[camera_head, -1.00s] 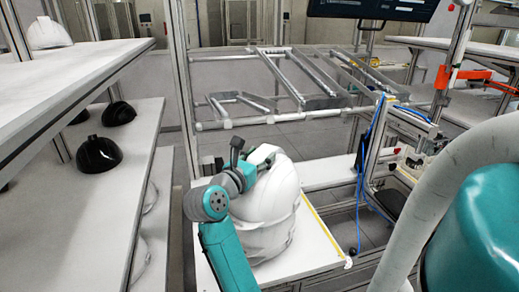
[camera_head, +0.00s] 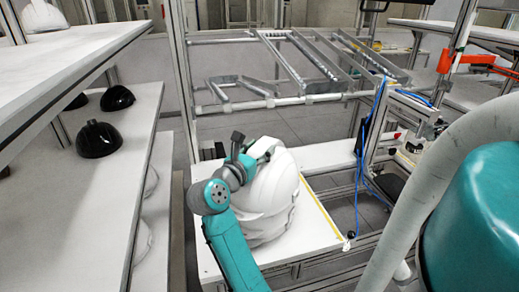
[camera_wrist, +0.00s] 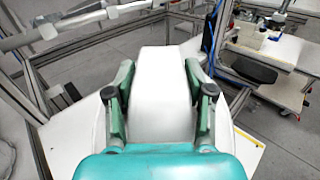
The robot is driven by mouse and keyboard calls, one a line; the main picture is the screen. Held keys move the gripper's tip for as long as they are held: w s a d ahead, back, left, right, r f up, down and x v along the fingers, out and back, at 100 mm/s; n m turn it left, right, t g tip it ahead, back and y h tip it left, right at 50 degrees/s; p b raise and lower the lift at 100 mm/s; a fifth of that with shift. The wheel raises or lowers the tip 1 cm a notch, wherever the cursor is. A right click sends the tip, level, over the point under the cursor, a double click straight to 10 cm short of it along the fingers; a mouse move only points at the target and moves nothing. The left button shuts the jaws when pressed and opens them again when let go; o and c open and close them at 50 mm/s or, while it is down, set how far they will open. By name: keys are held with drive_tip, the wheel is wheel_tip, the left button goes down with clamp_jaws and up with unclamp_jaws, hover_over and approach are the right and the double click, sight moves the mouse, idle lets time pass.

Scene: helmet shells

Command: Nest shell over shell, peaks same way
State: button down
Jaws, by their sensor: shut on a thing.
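A pile of white helmet shells (camera_head: 268,205) stands on the white table in front of me. My gripper (camera_head: 257,150) is at the top of the pile, its fingers shut on the upper white shell. In the wrist view, the two fingers of my gripper (camera_wrist: 163,88) press on both sides of a raised white band of that shell (camera_wrist: 163,110). The upper shell sits over the lower white one, with only a faint seam between them. I cannot tell whether they fully touch, and the peaks are not clear to see.
The white table (camera_head: 318,232) has a yellow strip along its right side. A shelf at left holds black shells (camera_head: 98,139), with a white helmet (camera_head: 42,15) on its upper board. A metal frame (camera_head: 300,75) stands behind, and blue cables (camera_head: 362,150) hang at right.

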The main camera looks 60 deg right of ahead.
drive_tip(key=shift+f, duration=1.5)
idle(0.3)
drive_tip(key=shift+c, duration=1.6)
unclamp_jaws()
drive_tip(key=shift+f, duration=0.1)
drive_tip(key=w+a, duration=0.1)
drive_tip(key=a, duration=1.1)
drive_tip(key=shift+s, duration=0.1)
